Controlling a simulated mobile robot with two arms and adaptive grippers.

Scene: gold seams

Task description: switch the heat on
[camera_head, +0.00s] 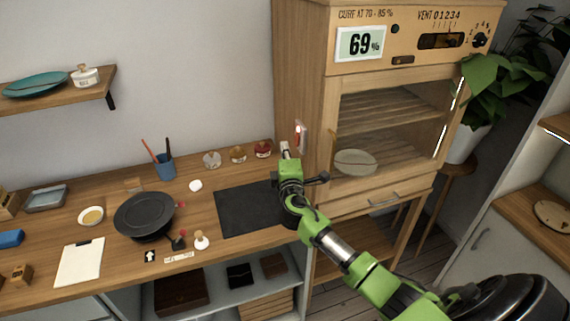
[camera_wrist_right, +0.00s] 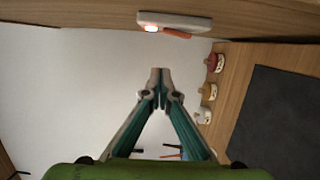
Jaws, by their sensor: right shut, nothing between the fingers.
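A pale switch plate (camera_head: 301,137) is on the left side wall of the wooden cabinet (camera_head: 300,60). In the right wrist view the plate (camera_wrist_right: 190,18) carries a small glowing light (camera_wrist_right: 151,28) and an orange-red lever (camera_wrist_right: 177,33). My right gripper (camera_head: 286,147) is raised close to that side wall, left of the plate. In the wrist view its fingertips (camera_wrist_right: 160,71) are together and empty, apart from the plate in the picture. My left gripper is in neither view.
The cabinet front has a 69% display (camera_head: 361,43), a vent slider (camera_head: 441,41) and a glass door with a bowl (camera_head: 354,162) behind it. Small jars (camera_head: 238,154), a dark mat (camera_head: 240,209), a black pan (camera_head: 145,214) and a pencil cup (camera_head: 165,166) stand on the counter.

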